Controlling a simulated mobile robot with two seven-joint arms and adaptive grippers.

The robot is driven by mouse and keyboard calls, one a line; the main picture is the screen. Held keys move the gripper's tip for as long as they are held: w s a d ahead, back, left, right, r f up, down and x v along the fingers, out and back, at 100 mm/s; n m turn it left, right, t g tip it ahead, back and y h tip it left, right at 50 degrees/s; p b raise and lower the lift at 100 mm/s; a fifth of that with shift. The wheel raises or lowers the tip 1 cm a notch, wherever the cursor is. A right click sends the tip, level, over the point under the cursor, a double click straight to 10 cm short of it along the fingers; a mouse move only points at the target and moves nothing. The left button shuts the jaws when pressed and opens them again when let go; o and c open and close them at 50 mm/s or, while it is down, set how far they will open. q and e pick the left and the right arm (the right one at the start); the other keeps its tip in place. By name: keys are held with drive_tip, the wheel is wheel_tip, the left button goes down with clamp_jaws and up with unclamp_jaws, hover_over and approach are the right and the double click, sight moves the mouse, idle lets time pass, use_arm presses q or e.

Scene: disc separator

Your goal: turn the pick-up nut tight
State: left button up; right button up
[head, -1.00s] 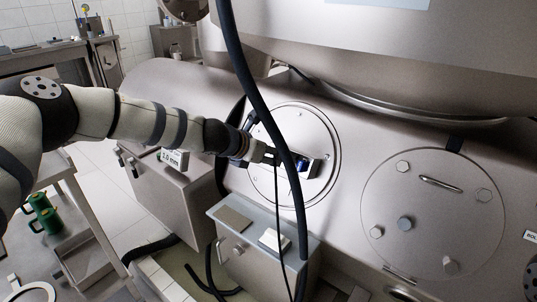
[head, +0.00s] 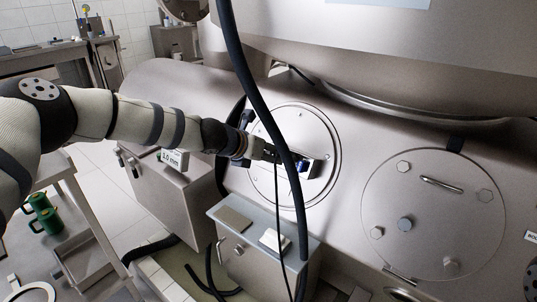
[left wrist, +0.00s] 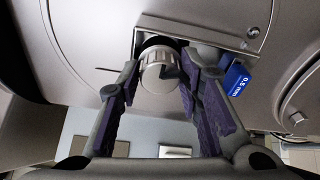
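The pick-up nut (left wrist: 158,70) is a ribbed, silvery round knob at the recessed opening in the steel machine. In the left wrist view, the two purple-padded fingers of my left gripper (left wrist: 160,68) stand on either side of it, tips beside its rim. The right fingertip partly covers its edge. Whether both pads press on it cannot be told. In the head view my left gripper (head: 270,154) reaches the round cover (head: 318,125), and the nut is hidden behind the gripper and a black hose. My right gripper is not in view.
A black hose (head: 256,95) hangs across the gripper in the head view. A blue 0.5 mm tag (left wrist: 236,78) is right of the nut. A bolted round hatch (head: 440,235) lies to the right. A grey cabinet (head: 262,262) stands below.

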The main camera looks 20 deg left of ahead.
use_arm(q)
drive_tip(key=o, duration=0.4)
drive_tip(key=shift+o, duration=0.2)
drive_tip(key=v, duration=1.2)
